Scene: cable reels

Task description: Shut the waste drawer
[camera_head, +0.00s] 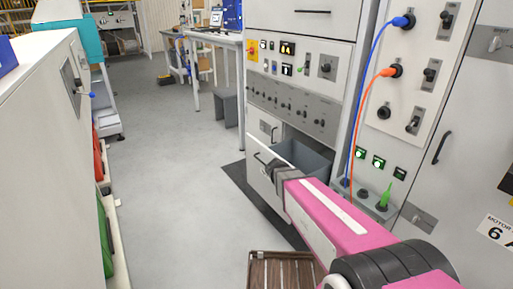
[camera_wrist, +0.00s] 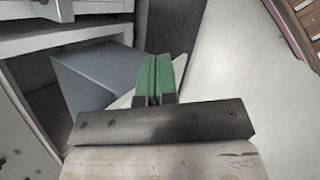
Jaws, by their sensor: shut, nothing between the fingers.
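The waste drawer (camera_head: 262,176) stands pulled out at the bottom of the grey cabinet in the head view, with its grey-blue inside showing. Its pale front faces left and carries a dark handle. The drawer's grey-blue inside (camera_wrist: 92,72) also shows in the wrist view, left of my fingers. My gripper (camera_head: 271,172) is at the drawer front in the head view, its fingertips hard to make out. In the wrist view its green fingers (camera_wrist: 158,76) are shut together and empty, close to the drawer's front edge. Contact with the drawer cannot be told.
The cabinet (camera_head: 292,112) has switches and a closed drawer above. Blue and orange cables (camera_head: 352,130) hang at a panel to the right. A brown slatted piece (camera_head: 280,270) lies low in front. A pale cabinet (camera_head: 45,130) stands left; the grey floor (camera_head: 175,170) between is clear.

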